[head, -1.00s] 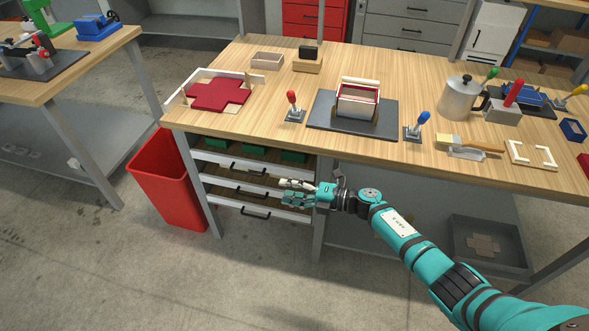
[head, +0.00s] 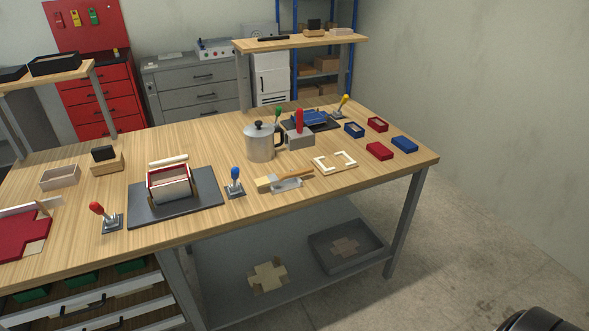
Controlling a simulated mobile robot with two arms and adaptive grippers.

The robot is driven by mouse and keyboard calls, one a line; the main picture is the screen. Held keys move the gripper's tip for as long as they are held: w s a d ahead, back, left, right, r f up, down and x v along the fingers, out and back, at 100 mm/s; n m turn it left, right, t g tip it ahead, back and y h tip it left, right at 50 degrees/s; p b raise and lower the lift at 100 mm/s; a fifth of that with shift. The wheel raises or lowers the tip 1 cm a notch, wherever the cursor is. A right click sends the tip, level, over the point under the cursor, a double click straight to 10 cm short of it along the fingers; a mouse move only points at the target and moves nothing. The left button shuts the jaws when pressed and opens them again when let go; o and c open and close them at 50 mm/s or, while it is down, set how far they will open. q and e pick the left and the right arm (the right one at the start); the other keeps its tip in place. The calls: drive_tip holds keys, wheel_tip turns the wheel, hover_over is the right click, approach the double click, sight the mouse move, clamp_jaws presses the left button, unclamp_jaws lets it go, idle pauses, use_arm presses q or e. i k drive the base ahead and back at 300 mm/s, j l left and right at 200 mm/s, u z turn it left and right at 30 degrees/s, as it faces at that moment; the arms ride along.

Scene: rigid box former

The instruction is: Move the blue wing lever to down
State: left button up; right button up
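The blue wing lever (head: 235,175) stands at the right of the dark plate of the box former, near the front of the bench. Its blue knob is up, on a stick that looks close to upright over a small grey base (head: 235,192). The box former (head: 169,182) has a whitish box with red inside, on the dark plate (head: 206,187). A red-knobbed lever (head: 97,209) stands to the left of the plate and leans left. Neither of my grippers is in view.
A brush (head: 290,176) on a holder lies right of the blue lever. A metal pot (head: 260,144), a white frame (head: 336,162) and red and blue small boxes (head: 379,151) are farther right. Bare wood lies in front of the brush.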

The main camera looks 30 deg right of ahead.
sight(234, 171)
drive_tip(key=i+j+z, duration=0.2)
drive_tip(key=z, duration=0.3)
drive_tip(key=i+j+z, duration=0.15)
drive_tip(key=z, duration=0.35)
drive_tip(key=i+j+z, duration=0.1)
drive_tip(key=j+z, duration=0.4)
